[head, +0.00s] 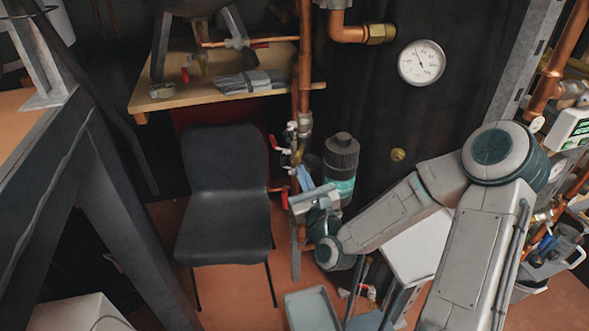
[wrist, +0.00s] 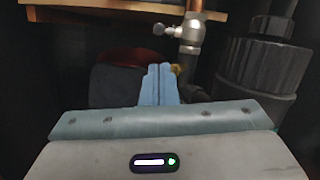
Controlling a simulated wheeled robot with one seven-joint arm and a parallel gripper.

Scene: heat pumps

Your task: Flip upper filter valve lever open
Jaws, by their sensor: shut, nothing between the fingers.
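The upper filter valve (head: 303,126) sits on the vertical copper pipe, left of the filter (head: 341,160) with its black ribbed cap and teal body. A small red lever (head: 273,142) shows at the valve's left. In the wrist view the silver valve (wrist: 191,36) is above and beyond the fingertips; I cannot make out its lever there. The filter's black cap (wrist: 265,65) stands at the right. My gripper (head: 304,178) is below the valve, beside the pipe. Its pale blue fingers (wrist: 159,82) are together and empty, apart from the valve. They hide part of the pipe.
A lower red lever (head: 278,189) is on the same pipe near my gripper. A black chair (head: 225,190) stands left of the pipe. A wooden shelf (head: 205,99) juts out above the chair. A grey bin (head: 312,309) is on the floor below.

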